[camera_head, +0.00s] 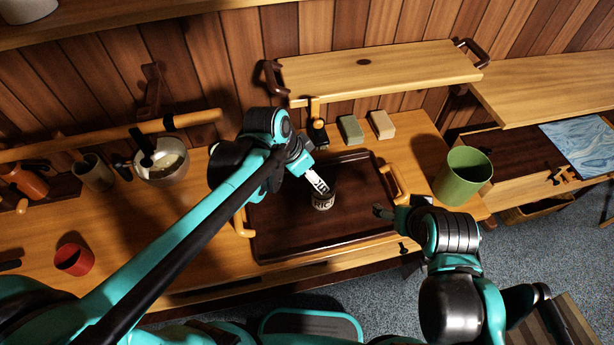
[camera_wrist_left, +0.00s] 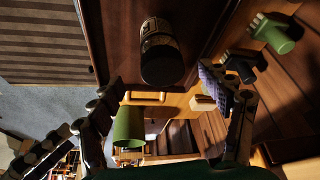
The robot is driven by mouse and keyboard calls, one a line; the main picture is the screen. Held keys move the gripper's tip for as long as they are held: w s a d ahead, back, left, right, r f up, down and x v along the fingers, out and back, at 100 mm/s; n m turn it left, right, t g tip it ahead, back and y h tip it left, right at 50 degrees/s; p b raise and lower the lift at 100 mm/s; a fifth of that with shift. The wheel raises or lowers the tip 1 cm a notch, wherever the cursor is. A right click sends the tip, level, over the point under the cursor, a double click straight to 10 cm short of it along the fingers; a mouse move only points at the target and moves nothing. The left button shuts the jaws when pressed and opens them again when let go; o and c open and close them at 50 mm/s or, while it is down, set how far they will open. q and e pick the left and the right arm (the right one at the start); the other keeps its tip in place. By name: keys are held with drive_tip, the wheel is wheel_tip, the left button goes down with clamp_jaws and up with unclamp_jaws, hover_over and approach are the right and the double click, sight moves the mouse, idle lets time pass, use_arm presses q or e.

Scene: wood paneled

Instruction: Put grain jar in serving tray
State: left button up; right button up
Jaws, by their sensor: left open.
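The grain jar (camera_head: 323,203), a small dark jar with a pale label, stands inside the dark brown serving tray (camera_head: 285,240), near its middle. The tray has light wooden handles at its left and right ends. My left gripper (camera_head: 318,182) is just above and beside the jar and hides part of it. In the left wrist view the jar (camera_wrist_left: 161,55) lies beyond the open, empty fingers (camera_wrist_left: 170,100), apart from them. My right gripper (camera_head: 384,211) is at the tray's right side; its fingers are too small to read.
A green cup (camera_head: 463,176) stands right of the tray. A metal bowl (camera_head: 162,160) and a red cup (camera_head: 74,259) are at left. A raised wooden shelf (camera_head: 375,70) runs behind the tray.

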use_arm(q)
drive_tip(key=s+a+r+n+t+y, duration=0.1)
drive_tip(key=s+a+n+t, duration=0.1)
drive_tip(key=s+a+n, duration=0.2)
drive_tip(key=s+a+n+t+y, duration=0.2)
drive_tip(key=s+a+n, duration=0.3)
drive_tip(key=a, duration=0.5)
drive_tip(key=shift+s+a+r+n, duration=0.25)
drive_tip(key=shift+a+r+n, duration=0.1)
drive_tip(key=shift+a+n, duration=0.05)
